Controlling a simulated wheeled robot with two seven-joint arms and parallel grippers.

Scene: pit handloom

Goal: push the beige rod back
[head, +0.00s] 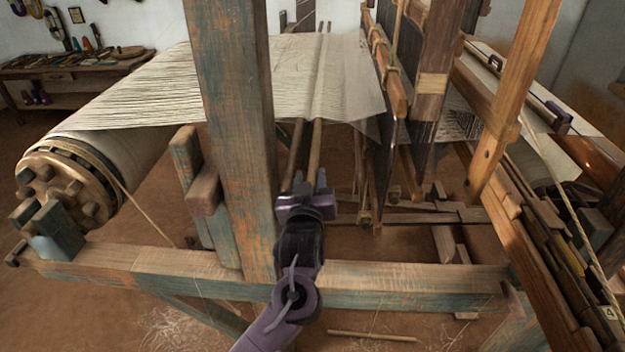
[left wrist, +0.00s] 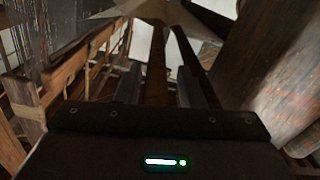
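Two long rods run side by side under the pale sheet of threads. The lighter, beige-brown rod (head: 316,150) is on the right in the head view and the darker rod (head: 295,152) on the left. My left gripper (head: 309,182) is at the near end of the rods, its two fingers apart. In the left wrist view a brown rod (left wrist: 156,68) runs away between the two grey fingers, with gaps visible on both sides; I take it to be the beige one. The gripper body hides its near end, so contact cannot be told. My right gripper is not in view.
A thick upright post (head: 232,110) stands just left of my left gripper. A worn frame beam (head: 400,283) crosses below my arm. The threads (head: 140,85) run from the big roller (head: 75,180). Hanging loom frames (head: 385,75) stand to the right. A loose stick (head: 372,336) lies on the floor.

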